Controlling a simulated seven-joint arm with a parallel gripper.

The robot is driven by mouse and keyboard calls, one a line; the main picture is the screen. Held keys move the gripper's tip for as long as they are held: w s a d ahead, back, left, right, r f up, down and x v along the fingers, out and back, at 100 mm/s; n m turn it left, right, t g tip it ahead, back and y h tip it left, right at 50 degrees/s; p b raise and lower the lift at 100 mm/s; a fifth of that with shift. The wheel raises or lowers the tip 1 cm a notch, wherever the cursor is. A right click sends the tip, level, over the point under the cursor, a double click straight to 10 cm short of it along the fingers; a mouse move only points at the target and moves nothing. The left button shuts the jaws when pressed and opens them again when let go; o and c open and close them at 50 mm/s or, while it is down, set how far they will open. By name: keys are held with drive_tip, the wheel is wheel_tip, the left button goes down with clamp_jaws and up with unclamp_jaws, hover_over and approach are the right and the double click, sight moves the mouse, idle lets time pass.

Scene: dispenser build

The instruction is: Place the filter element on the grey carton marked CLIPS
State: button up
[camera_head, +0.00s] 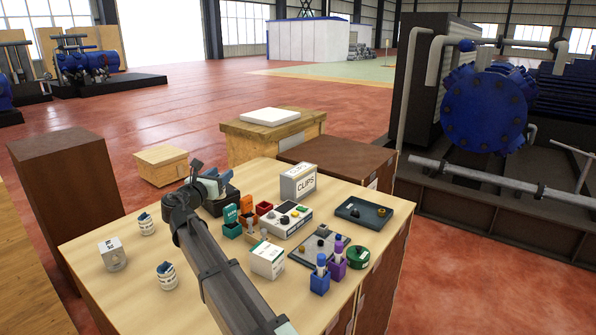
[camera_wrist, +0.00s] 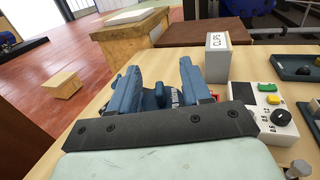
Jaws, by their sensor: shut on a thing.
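The grey carton marked CLIPS (camera_head: 298,183) stands upright at the back of the table, and its top looks bare. It also shows right of the fingers in the wrist view (camera_wrist: 217,58). My gripper (camera_head: 222,184) is over the back left part of the table, left of the carton and apart from it. In the wrist view my gripper (camera_wrist: 158,84) is shut on a small blue thing (camera_wrist: 160,95) low between the fingers. It is mostly hidden; I take it for the filter element but cannot make out its shape.
A dark tray (camera_head: 363,212) is right of the carton. A white box (camera_head: 267,260) and purple and blue holders (camera_head: 320,280) are nearer.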

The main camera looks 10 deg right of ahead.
drive_tip(key=w+d+r+m+g+h, duration=0.15)
drive_tip(key=w+d, duration=0.25)
drive_tip(key=d, duration=0.5)
drive_tip(key=w+d+r+m+g+h, duration=0.1)
drive_tip(key=w+d+r+h, duration=0.15)
drive_tip(key=w+d, duration=0.45)
drive_tip(key=w+d+r+m+g+h, duration=0.1)
drive_tip(key=w+d+r, duration=0.15)
drive_tip(key=d, duration=0.85)
hover_over(301, 168)
drive_tip(key=shift+f, duration=3.65)
drive_tip(key=shift+s+f, duration=0.1)
drive_tip(key=o, duration=1.1)
drive_tip(key=shift+s+a, duration=0.1)
drive_tip(key=shift+a, duration=0.05)
drive_tip(key=v, duration=1.1)
drive_tip(key=shift+s+a, duration=0.2)
drive_tip(key=shift+s, duration=0.15)
